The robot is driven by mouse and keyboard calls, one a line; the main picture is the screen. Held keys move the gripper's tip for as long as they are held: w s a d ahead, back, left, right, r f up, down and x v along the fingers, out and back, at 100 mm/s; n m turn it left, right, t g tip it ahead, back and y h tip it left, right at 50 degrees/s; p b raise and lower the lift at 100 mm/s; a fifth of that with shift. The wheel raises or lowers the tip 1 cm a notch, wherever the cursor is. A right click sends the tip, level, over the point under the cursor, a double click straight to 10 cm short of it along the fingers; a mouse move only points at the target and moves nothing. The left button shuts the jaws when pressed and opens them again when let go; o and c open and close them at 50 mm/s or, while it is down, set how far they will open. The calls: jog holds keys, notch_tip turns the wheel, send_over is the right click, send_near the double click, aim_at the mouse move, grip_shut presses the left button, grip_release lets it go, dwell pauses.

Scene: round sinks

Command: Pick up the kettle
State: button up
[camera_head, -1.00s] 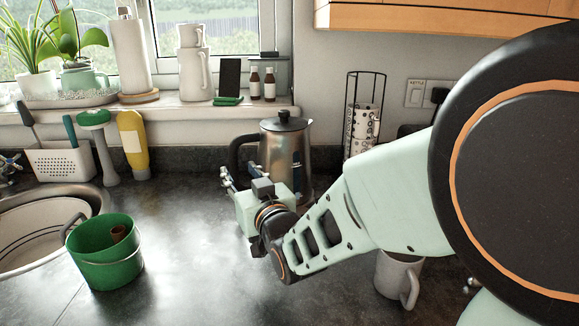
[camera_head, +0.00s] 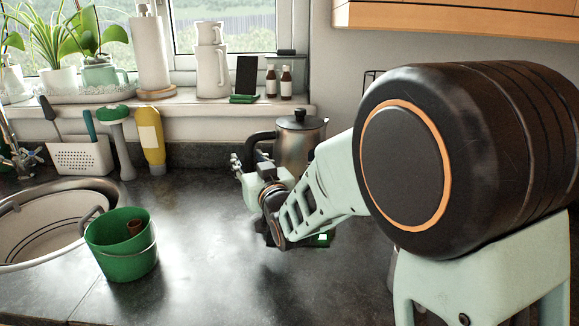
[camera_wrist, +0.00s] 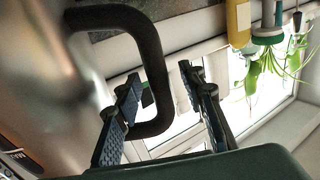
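The kettle (camera_head: 293,148) is silver with a black lid and black handle. It stands upright at the back of the dark counter, partly hidden behind my arm. In the wrist view its blurred metal body (camera_wrist: 45,80) fills the left side, and its black handle (camera_wrist: 152,65) loops out from it. My gripper (camera_wrist: 162,74) is open, with one finger on each side of the handle's outer bar. The left finger appears inside the loop. I cannot tell whether either finger touches it. In the head view my gripper (camera_head: 240,168) is beside the kettle's handle side.
A green bucket (camera_head: 121,250) stands at the front left beside a round sink (camera_head: 70,188). A yellow bottle (camera_head: 151,142), a brush and a white utensil holder (camera_head: 80,157) line the back wall. The counter (camera_head: 190,220) between bucket and arm is clear.

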grip_shut()
jog(key=shift+r, duration=0.3)
